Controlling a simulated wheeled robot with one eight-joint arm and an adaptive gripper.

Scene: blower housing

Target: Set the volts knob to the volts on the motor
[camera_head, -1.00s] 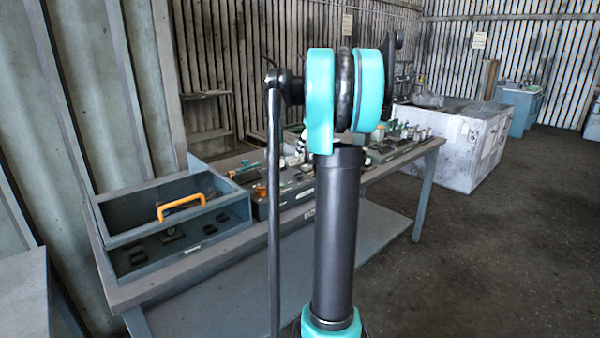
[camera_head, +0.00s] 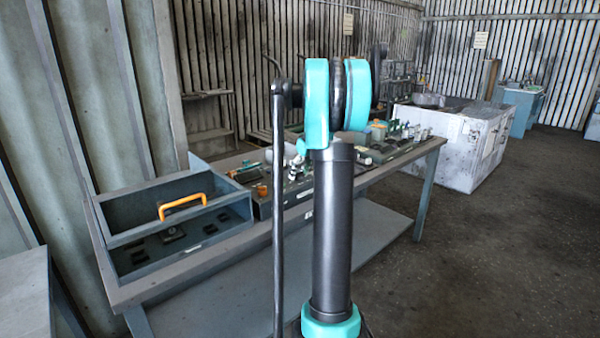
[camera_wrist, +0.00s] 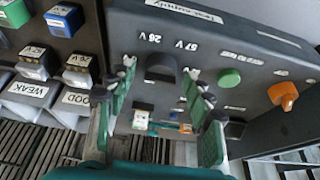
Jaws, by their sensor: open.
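In the wrist view, a sloped grey test supply panel (camera_wrist: 122,22) carries a black knob (camera_wrist: 161,68). Printed marks beside it seem to read 26 V and 57 V. My gripper (camera_wrist: 162,80) has two green fingers spread apart, with the knob between their tips in the picture; I cannot tell whether they touch it. A small part with a white label (camera_wrist: 141,119) shows below the knob between the fingers; its print is too small to read. I cannot tell which part is the motor. In the head view my gripper is hidden behind my arm.
The panel also has a green button (camera_wrist: 229,78) and an orange knob (camera_wrist: 284,93). At left are blocks with volt labels and bins marked WEAK (camera_wrist: 30,88) and GOOD. In the head view, a tray with an orange handle (camera_head: 181,204) stands on the workbench (camera_head: 128,292).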

